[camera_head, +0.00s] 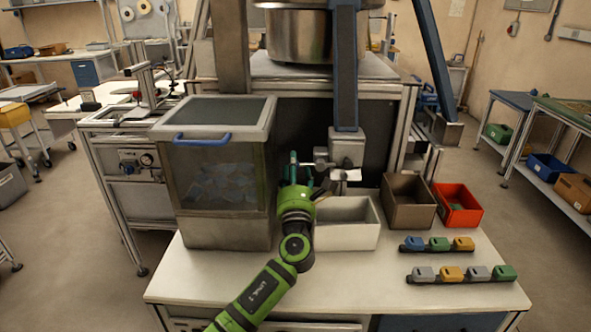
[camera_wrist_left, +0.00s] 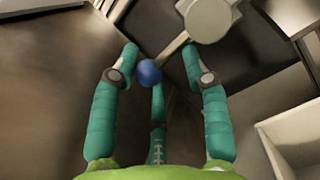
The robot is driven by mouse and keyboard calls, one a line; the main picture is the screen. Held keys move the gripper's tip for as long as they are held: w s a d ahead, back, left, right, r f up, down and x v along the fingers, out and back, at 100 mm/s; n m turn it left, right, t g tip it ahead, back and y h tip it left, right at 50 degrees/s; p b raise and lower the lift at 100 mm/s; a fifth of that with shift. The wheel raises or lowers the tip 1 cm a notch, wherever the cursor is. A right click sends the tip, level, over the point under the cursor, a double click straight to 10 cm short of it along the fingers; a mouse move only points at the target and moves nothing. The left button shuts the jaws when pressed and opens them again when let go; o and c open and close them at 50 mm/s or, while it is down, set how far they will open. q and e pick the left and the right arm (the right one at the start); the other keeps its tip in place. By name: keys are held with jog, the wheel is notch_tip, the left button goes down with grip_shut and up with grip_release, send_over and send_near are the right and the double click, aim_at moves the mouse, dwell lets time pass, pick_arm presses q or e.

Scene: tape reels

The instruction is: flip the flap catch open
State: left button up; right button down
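The catch shows in the left wrist view as a rod with a blue ball knob (camera_wrist_left: 149,72), running up to a round grey hub (camera_wrist_left: 208,18). In the head view a grey metal block (camera_head: 347,147) with small round fittings on its left sits at the foot of a dark blue column. My left gripper (camera_head: 304,172) is beside it on the left, hiding the knob there. In the left wrist view my left gripper (camera_wrist_left: 158,62) has its teal fingers spread, with the knob between them near the tips. I cannot tell whether any finger touches it. My right gripper is not in view.
A clear-walled bin (camera_head: 225,185) with a blue handle stands close left of my arm. A white open box (camera_head: 345,235) is below the block. Brown (camera_head: 408,212) and red (camera_head: 458,217) boxes stand right. Small coloured blocks lie in two rows; the table front is otherwise clear.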

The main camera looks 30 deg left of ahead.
pick_arm(q)
jog(key=shift+f, duration=0.1)
jog(key=shift+s+d+f, duration=0.15)
jog(key=shift+s+d, duration=0.05)
jog(key=shift+s, duration=0.05)
jog(key=v, duration=1.1)
jog(key=shift+s, duration=0.2)
jog(key=shift+d, duration=0.1)
